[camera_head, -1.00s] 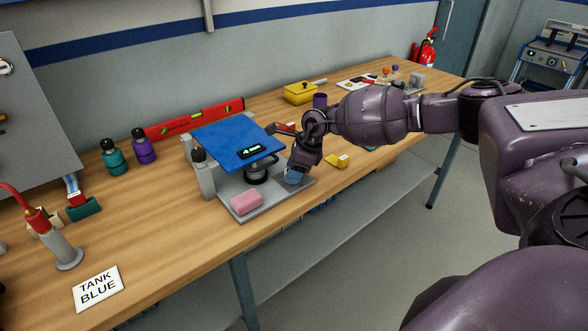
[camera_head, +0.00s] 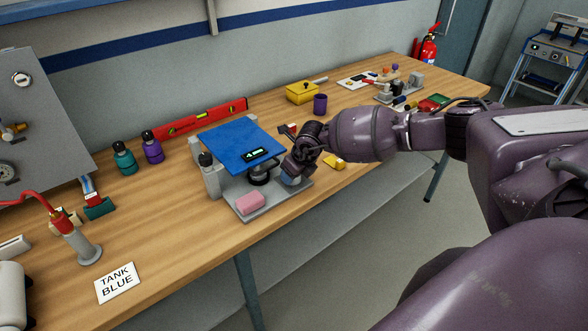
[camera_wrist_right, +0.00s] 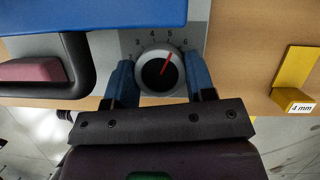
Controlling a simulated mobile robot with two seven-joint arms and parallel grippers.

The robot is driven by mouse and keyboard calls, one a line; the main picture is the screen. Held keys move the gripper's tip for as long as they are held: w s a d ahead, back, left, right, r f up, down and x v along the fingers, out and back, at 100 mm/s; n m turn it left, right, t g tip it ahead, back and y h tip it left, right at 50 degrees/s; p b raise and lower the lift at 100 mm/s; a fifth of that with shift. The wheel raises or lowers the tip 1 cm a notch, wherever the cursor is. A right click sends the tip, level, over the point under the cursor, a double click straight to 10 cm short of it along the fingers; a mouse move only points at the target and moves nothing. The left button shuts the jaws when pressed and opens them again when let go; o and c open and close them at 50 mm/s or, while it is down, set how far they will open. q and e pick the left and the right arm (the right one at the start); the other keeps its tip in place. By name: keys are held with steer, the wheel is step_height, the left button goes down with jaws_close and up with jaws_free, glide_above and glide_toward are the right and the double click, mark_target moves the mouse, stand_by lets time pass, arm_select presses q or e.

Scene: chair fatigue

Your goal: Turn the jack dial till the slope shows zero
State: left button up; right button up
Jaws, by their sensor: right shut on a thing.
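The jack (camera_head: 245,205) is a grey base with a blue plate (camera_head: 240,143) on top, which looks tilted. A small black display (camera_head: 256,155) with light characters lies on the plate's front edge; its reading is too small to make out. In the right wrist view the jack dial (camera_wrist_right: 154,75) is a round knob with a red pointer on a numbered scale. My right gripper (camera_wrist_right: 155,82) is shut on the dial, one blue finger on each side. It is mostly hidden behind my wrist in the head view (camera_head: 292,178).
A pink block (camera_head: 250,200) lies on the jack's base, left of the dial. A yellow piece (camera_wrist_right: 294,100) marked 4 mm lies to the right. A grey bottle-like post (camera_head: 210,178), a red spirit level (camera_head: 203,118) and two bottles (camera_head: 152,147) stand behind and left.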

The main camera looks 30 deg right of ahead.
steer(key=shift+m, duration=0.4)
steer(key=o, duration=0.9)
steer(key=shift+o, duration=0.2)
steer(key=a+v, duration=0.1)
steer(key=v, duration=0.9)
steer(key=shift+s+d+r+b, duration=0.25)
steer(key=shift+d+r+b, duration=0.1)
steer(key=shift+d+b, duration=0.05)
steer(key=shift+f, duration=0.1)
